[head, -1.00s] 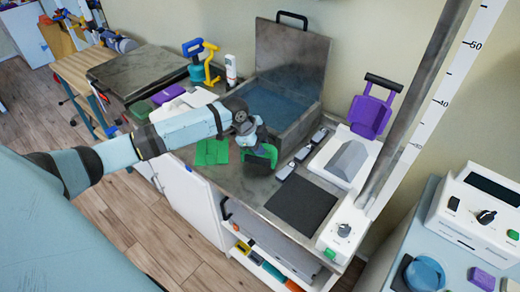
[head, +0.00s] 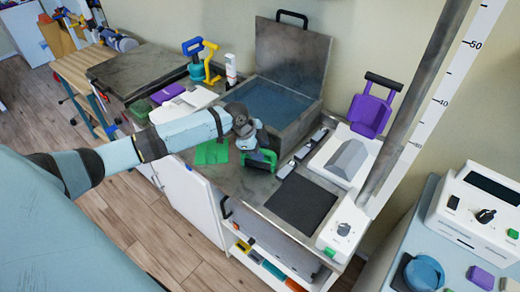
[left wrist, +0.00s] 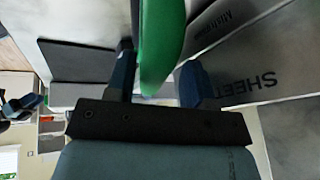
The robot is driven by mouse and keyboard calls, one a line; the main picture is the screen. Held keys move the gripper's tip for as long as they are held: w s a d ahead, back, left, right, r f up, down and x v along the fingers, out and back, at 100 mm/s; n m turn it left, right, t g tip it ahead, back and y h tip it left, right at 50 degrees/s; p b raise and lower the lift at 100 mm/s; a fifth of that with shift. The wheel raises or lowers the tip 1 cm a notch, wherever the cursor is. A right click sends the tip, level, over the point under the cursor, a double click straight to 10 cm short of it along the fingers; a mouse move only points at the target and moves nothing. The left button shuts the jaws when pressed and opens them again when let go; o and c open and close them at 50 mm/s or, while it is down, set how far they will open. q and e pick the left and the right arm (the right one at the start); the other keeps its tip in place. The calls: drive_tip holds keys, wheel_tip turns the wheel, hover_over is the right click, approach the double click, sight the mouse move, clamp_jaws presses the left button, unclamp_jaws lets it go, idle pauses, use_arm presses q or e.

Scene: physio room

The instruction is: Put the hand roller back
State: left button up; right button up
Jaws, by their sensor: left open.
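A green, rounded object with a dark part (head: 263,160), which may be the hand roller, is on the grey worktop below my left gripper (head: 257,151). In the left wrist view the green object (left wrist: 160,45) lies between the two blue fingers of the left gripper (left wrist: 158,85), which is open around it. I cannot tell whether a finger touches it. The gripper and wrist hide part of the object in the head view. My right gripper is not in view.
Behind stands an open metal tank (head: 268,98) with its lid up. A flat green piece (head: 211,152) lies to the left. Small dark devices (head: 301,150), a dark pad (head: 302,204) and a white unit (head: 342,158) are to the right. A slanting post (head: 420,95) rises beyond.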

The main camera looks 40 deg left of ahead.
use_arm(q)
drive_tip(key=v, duration=1.2)
drive_tip(key=shift+b, duration=0.35)
drive_tip(key=shift+f, duration=0.1)
